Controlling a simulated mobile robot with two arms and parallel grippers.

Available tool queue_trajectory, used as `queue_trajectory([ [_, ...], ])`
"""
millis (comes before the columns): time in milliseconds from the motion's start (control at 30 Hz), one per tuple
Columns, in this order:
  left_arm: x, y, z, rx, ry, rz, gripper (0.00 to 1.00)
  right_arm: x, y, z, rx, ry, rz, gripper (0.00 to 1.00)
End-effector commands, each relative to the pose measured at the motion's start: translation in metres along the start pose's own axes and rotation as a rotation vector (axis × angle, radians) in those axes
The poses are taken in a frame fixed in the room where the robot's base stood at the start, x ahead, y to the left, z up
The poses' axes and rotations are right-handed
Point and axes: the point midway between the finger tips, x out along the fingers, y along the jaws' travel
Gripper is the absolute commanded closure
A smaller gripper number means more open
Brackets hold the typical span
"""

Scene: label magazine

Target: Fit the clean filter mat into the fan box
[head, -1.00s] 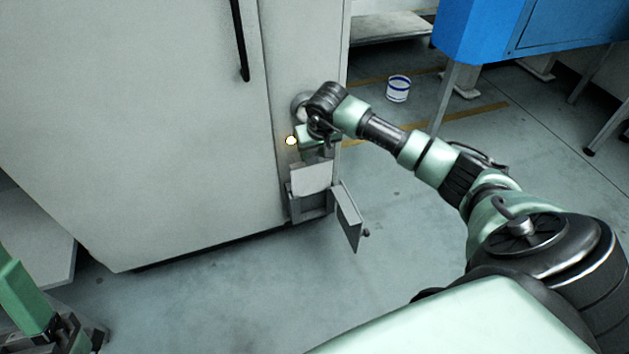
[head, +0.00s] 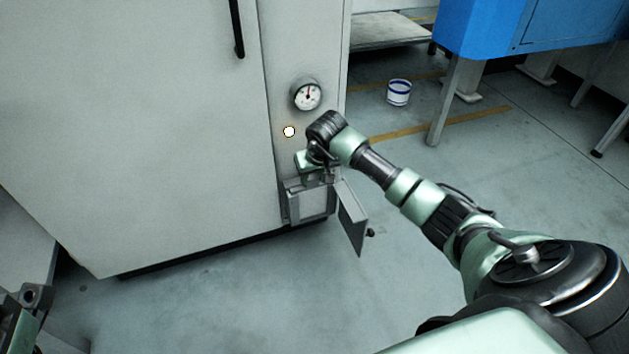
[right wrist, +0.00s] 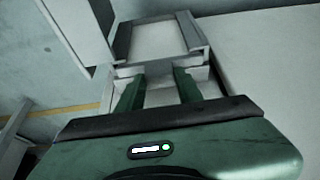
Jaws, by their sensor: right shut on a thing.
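The fan box (head: 292,207) is low on the cabinet's right end, with its small door (head: 352,219) swung open to the right. The pale, flat filter mat (head: 313,203) is upright in the box's frame and shows through its front opening; it also shows in the right wrist view (right wrist: 158,45). My right gripper (head: 316,178) is just above the box, shut on the mat's upper edge. Its two green fingers (right wrist: 160,88) reach the frame's edge in the right wrist view. The gripper hides the mat's top in the head view. Only part of my left arm shows at the lower left.
A white and blue bucket (head: 398,92) stands on the floor behind. The floor in front of the box is clear.

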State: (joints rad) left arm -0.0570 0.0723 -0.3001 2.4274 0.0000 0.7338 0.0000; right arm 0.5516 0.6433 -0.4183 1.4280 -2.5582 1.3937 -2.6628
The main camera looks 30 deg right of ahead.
Motion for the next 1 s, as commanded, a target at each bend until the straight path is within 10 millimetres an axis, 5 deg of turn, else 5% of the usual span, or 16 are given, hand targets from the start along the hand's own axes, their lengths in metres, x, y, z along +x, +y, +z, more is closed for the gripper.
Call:
queue_trajectory([
  [333,0.0,0.0,0.0,0.001,0.003,0.002,0.39,0.002,0.001,0.0,-0.001,0.001,0.001,1.0],
  [367,0.001,0.0,0.0,0.001,0.005,0.003,0.39,0.003,0.001,0.001,-0.001,0.001,0.002,0.62],
  [433,0.002,0.0,0.0,0.001,0.004,0.003,0.39,0.002,0.0,0.0,-0.001,0.001,0.001,0.43],
  [800,0.004,0.0,0.0,0.0,0.005,0.003,0.39,-0.002,0.0,-0.001,0.0,0.001,-0.001,0.43],
  [1000,-0.002,-0.002,0.0,-0.005,-0.042,-0.017,0.39,-0.034,0.002,-0.004,-0.003,0.005,0.003,0.43],
])
